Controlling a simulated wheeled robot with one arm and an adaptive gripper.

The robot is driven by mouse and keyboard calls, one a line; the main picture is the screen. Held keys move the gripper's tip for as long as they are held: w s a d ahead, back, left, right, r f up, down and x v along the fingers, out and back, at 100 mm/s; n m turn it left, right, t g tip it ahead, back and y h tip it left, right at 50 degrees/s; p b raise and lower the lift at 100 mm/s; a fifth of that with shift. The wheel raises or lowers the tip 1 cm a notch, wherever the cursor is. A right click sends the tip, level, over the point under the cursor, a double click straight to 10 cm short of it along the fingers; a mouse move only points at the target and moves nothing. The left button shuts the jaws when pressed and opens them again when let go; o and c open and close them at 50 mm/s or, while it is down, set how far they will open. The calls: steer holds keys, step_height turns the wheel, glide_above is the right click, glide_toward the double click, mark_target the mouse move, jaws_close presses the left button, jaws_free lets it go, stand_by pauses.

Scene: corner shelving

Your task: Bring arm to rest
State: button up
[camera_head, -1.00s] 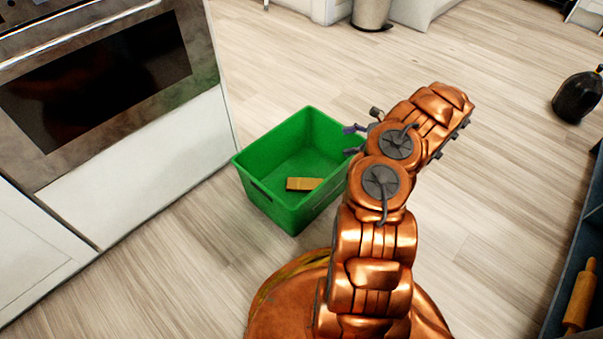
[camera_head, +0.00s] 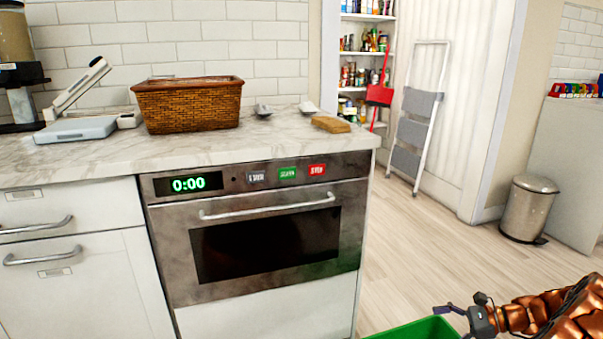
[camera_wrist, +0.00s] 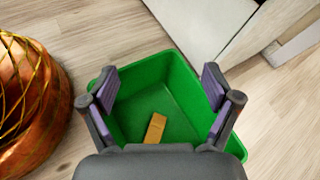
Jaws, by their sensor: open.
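My copper arm is at the lower right of the head view, with my gripper (camera_head: 463,314) at its end over the green bin (camera_head: 420,330). In the wrist view my gripper (camera_wrist: 160,100) is open, its purple-padded fingers wide apart with nothing between them. Below it the green bin (camera_wrist: 150,72) stands on the floor. A tan block (camera_wrist: 155,128) lies inside the bin, apart from the fingers. The head view shows only the bin's top edge, so the block is hidden there.
An oven (camera_head: 260,235) is set under a marble counter (camera_head: 200,148) bearing a wicker basket (camera_head: 188,106), a scale (camera_head: 76,129) and a sponge-like block (camera_head: 331,124). A trash can (camera_head: 529,208) and step ladder (camera_head: 417,115) stand beyond. The wood floor (camera_head: 430,250) between is clear.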

steer(key=s+a+r+n+g+h+p, duration=0.15)
steer(key=s+a+r+n+p, duration=0.3)
steer(key=a+r, duration=0.45)
steer(key=s+a+r+n+g+h+p, duration=0.1)
steer(key=s+a+r+n+g+p, duration=0.35)
steer(key=r, duration=0.75)
steer(key=s+a+r+n+g+h+p, duration=0.1)
steer(key=s+a+r+n+p, duration=0.1)
steer(key=a+r+p, duration=0.65)
steer(key=s+a+r+n+h+p, duration=0.1)
steer(key=s+r+n+h+p, duration=0.7)
steer(key=s+r+p, duration=0.9)
steer(key=s+r, duration=0.4)
steer(key=s, duration=0.1)
steer(key=shift+s+a+r+n, duration=0.15)
steer(key=shift+s+r+n, duration=0.15)
steer(key=shift+n, duration=0.1)
steer(key=shift+s+d+r+t+h+p, duration=0.1)
steer(key=shift+s+d+t+h+p, duration=0.15)
steer(key=shift+s+t+h+p, duration=0.1)
